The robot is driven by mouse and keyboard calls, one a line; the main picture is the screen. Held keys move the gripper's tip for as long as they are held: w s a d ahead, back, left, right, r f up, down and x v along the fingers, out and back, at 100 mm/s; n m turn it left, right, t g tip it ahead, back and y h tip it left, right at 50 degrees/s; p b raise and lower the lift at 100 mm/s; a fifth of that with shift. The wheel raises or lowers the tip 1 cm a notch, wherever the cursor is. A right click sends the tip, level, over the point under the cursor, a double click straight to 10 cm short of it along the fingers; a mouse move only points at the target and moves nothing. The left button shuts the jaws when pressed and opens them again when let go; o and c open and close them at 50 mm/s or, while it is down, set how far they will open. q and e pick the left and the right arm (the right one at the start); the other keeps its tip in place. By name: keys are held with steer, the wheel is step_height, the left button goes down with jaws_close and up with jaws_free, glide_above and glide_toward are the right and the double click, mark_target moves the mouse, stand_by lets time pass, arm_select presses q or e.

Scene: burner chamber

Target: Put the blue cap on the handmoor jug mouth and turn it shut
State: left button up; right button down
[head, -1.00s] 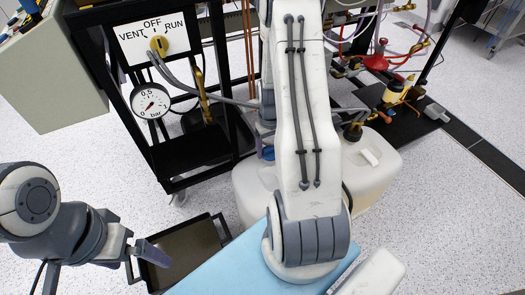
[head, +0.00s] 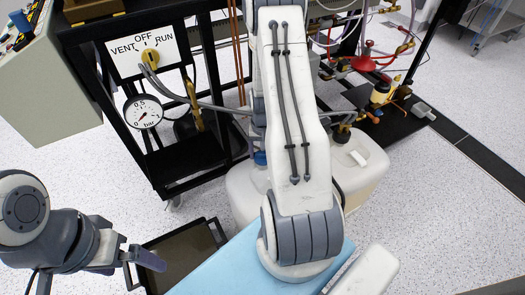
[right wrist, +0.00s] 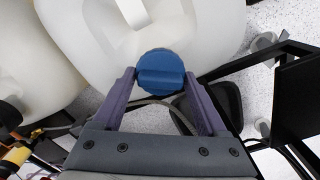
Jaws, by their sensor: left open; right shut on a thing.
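The blue cap (right wrist: 160,72) sits between the fingertips of my right gripper (right wrist: 158,77), which is shut on it. The cap is over the top of a white jug (right wrist: 200,25) in the right wrist view. The neck under the cap is hidden, so I cannot tell how the cap sits on it. In the head view a bit of the blue cap (head: 260,158) shows beside my right arm, at the left white jug (head: 245,195). My left gripper (head: 140,268) is open and empty at the lower left, away from the jugs.
A second white jug (head: 362,180) stands to the right, with a hose fitting on top. A black rack with a valve panel (head: 145,48) and gauge (head: 143,111) stands at left. A dark tray (head: 185,252) and light-blue surface (head: 215,272) are in front.

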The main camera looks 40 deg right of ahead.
steer(key=shift+s+a, duration=0.1)
steer(key=shift+s+m+p, duration=0.1)
steer(key=shift+m+p, duration=0.5)
steer(key=shift+m, duration=0.3)
steer(key=shift+m+p, duration=0.5)
steer(key=shift+m, duration=0.7)
steer(key=shift+f+m, duration=0.1)
steer(key=shift+m, duration=0.8)
steer(key=shift+m+p, duration=0.3)
steer(key=shift+p, duration=0.1)
jaws_free()
